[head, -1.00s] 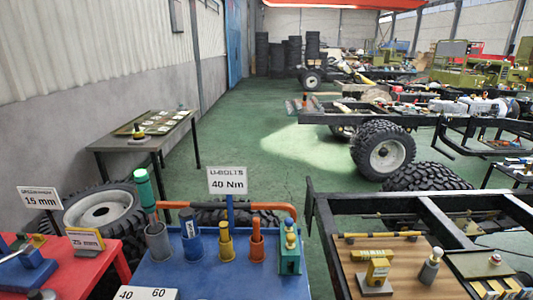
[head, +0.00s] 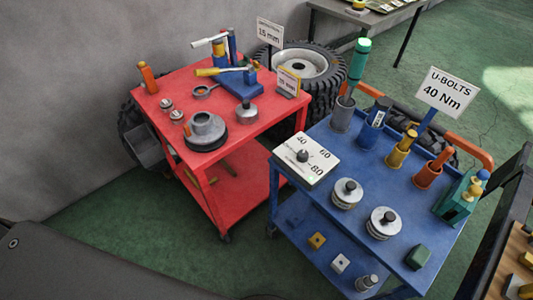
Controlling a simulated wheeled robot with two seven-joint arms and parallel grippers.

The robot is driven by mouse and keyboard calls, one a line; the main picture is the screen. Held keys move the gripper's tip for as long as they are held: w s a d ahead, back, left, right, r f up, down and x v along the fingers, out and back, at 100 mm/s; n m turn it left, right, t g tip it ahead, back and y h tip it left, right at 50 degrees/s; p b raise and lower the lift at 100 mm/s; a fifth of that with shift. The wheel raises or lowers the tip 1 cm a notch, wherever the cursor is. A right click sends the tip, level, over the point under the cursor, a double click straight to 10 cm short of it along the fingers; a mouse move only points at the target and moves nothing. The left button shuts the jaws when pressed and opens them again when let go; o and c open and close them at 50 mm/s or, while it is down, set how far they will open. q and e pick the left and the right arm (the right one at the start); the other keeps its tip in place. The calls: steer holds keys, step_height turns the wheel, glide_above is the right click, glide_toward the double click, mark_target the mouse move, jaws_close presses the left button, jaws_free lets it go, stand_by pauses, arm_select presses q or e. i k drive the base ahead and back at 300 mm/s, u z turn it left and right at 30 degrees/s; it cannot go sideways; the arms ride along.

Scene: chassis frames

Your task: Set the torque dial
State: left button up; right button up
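The torque dial (head: 316,170) is a white plate with a dark knob in its middle. It lies at the left front corner of the blue cart (head: 385,180). The numbers 40, 60 and 80 show around the knob; I cannot tell which number the knob points to. A sign (head: 447,92) reading "U-BOLTS 40 Nm" stands at the back of the cart. Neither of my grippers is in view.
Several tools stand in holders along the cart's back, including a green-handled one (head: 358,65). Two round metal weights (head: 383,223) lie in front of them. A red cart (head: 270,118) stands left of the blue cart. Green floor (head: 130,225) is open in front of the red cart.

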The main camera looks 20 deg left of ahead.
mark_target(302, 155)
steer(key=u, duration=1.4)
steer(key=k, duration=0.95)
steer(key=z, duration=1.95)
